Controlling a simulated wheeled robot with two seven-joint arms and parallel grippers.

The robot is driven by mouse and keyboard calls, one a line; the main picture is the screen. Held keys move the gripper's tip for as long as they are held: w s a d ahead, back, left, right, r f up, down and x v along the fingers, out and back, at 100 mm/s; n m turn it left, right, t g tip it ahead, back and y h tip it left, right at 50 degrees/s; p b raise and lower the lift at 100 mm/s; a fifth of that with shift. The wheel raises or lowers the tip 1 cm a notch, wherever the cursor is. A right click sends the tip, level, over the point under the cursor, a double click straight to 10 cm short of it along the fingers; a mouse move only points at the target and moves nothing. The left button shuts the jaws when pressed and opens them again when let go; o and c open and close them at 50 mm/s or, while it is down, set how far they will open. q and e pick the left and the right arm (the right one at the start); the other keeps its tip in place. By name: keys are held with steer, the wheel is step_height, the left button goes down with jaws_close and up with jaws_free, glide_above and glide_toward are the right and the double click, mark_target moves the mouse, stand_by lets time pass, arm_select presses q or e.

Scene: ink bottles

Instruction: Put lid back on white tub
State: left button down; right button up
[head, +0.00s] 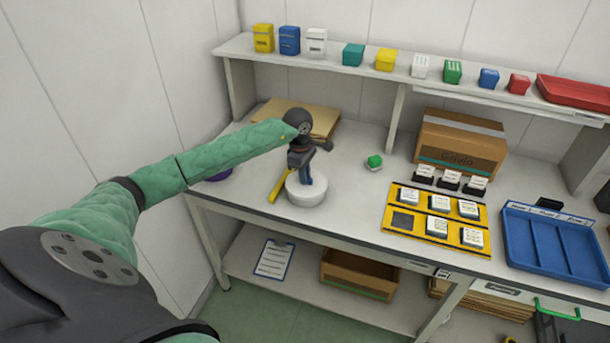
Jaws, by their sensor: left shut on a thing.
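The white tub (306,198) stands on the bench, left of the middle, near the front edge. Its round white lid (294,183) shows at the top of it, level and partly hidden by my gripper. I cannot tell whether the lid is fully seated on the rim. My left gripper (305,181) points down over the tub, with its fingers shut at the middle of the lid. My right gripper is not in view.
A yellow tool (279,186) lies just left of the tub, and a purple round item (219,174) is partly behind my arm. A green-topped item (374,162), a yellow card board (434,220), a cardboard box (458,146) and a blue tray (555,243) stand to the right.

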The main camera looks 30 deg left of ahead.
arm_select(q)
steer(key=b, duration=0.3)
steer(key=shift+f, duration=0.25)
stand_by(2.5)
stand_by(0.4)
steer(key=c, duration=0.9)
jaws_free()
steer(key=shift+r, duration=0.25)
steer(key=shift+r+p, duration=0.5)
steer(key=shift+r, duration=2.8)
steer(key=shift+c, duration=0.3)
jaws_close()
